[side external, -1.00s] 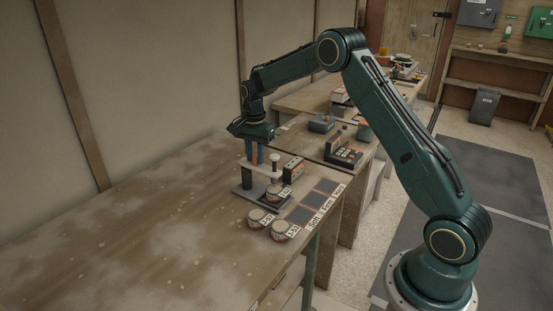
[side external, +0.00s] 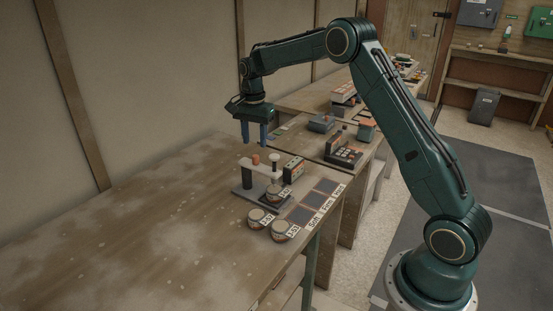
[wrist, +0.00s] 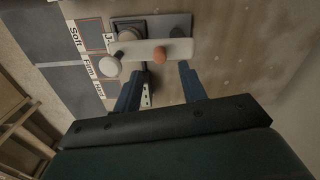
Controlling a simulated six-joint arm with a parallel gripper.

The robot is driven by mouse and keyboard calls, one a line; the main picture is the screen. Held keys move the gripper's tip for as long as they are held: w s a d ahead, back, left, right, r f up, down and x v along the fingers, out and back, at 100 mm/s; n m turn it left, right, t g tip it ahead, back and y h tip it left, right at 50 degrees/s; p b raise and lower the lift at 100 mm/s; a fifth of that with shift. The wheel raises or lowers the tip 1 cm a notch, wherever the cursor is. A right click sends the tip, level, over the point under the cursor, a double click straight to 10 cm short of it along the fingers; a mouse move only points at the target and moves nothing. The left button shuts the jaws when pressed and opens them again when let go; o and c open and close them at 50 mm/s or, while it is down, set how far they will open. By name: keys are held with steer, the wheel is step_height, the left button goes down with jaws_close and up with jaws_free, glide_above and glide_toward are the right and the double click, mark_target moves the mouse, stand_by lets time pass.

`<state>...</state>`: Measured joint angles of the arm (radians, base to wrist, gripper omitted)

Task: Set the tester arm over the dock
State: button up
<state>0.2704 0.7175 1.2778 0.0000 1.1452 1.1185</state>
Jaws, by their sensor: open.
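The tester stands on the table with a dark base (side external: 262,198) and a grey post. Its pale arm (side external: 250,164) carries an orange knob (side external: 256,159) and, at its right end, a white-topped plunger (side external: 275,156). A labelled round sample (side external: 284,191) sits on the base below the plunger end; whether they line up exactly I cannot tell. The wrist view shows the arm (wrist: 180,49), orange knob (wrist: 160,56) and white disc (wrist: 110,66), with the sample mostly hidden. My gripper (side external: 252,142) is open and empty above the knob, clear of it.
Two labelled round samples (side external: 258,217) (side external: 282,231) stand at the front of the tester. Dark squares (side external: 313,200) labelled Soft, Firm and Hard line the right table edge. A small box (side external: 293,168) stands close behind the plunger. The table's left side is free.

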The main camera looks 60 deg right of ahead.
mark_target(255, 156)
step_height(255, 156, up, 8)
stand_by(0.4)
steer(key=s+a+r+n+t, duration=0.1)
steer(key=s+a+r+n, duration=0.35)
steer(key=s, duration=0.35)
steer(key=s+a+r+n+t, duration=0.2)
steer(key=s+a+r+n, duration=0.3)
steer(key=s, duration=0.4)
steer(key=s+a+f+n+t, duration=0.1)
steer(key=s+a+f+n, duration=0.1)
steer(key=s, duration=0.7)
steer(key=s+a+f+n+t, duration=0.1)
steer(key=s+a+f+n, duration=0.1)
steer(key=s, duration=0.8)
steer(key=shift+a+f+n+t, duration=0.3)
steer(key=shift+a+n, duration=0.45)
steer(key=shift+n, duration=0.5)
